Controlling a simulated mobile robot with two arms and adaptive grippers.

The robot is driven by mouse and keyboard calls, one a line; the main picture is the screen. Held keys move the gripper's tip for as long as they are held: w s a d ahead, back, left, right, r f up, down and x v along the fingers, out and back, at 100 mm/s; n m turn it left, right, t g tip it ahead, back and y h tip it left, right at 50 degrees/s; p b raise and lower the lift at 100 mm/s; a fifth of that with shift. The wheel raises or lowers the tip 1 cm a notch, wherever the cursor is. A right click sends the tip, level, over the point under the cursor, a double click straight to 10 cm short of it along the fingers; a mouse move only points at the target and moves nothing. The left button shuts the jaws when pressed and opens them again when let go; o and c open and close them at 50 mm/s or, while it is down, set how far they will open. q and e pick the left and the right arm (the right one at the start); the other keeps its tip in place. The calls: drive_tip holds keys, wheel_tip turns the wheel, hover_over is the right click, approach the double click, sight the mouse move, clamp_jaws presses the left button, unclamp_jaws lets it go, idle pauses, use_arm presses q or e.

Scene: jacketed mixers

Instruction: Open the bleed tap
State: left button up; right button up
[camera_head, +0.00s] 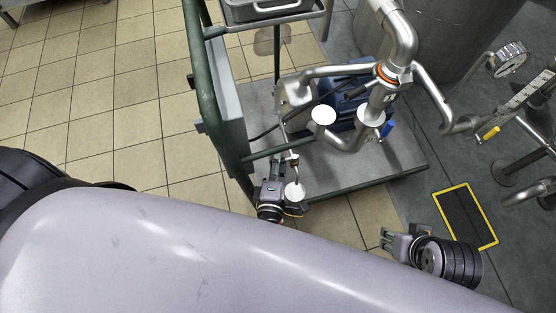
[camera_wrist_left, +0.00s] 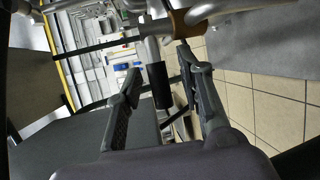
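A small tap with a black cylindrical handle (camera_wrist_left: 158,85) hangs below a metal pipe with a brass-coloured fitting (camera_wrist_left: 183,22) in the left wrist view. I take it for the bleed tap, though no label shows. My left gripper (camera_wrist_left: 159,66) is open, with one finger on each side of the black handle; I see no clear contact. In the head view my left gripper (camera_head: 280,182) is below the pipework, beside a white disc (camera_head: 294,192) that covers part of the view. My right gripper (camera_head: 384,239) is away from the pipes at lower right, with its fingers apart and empty.
A green frame (camera_head: 222,110) stands just left of my left gripper. A yellow-edged floor panel (camera_head: 464,215) lies at right. The tiled floor (camera_head: 110,90) at left is mostly clear.

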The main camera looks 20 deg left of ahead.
use_arm(q)
drive_tip(key=shift+c, duration=0.2)
clamp_jaws()
idle(0.3)
idle(0.4)
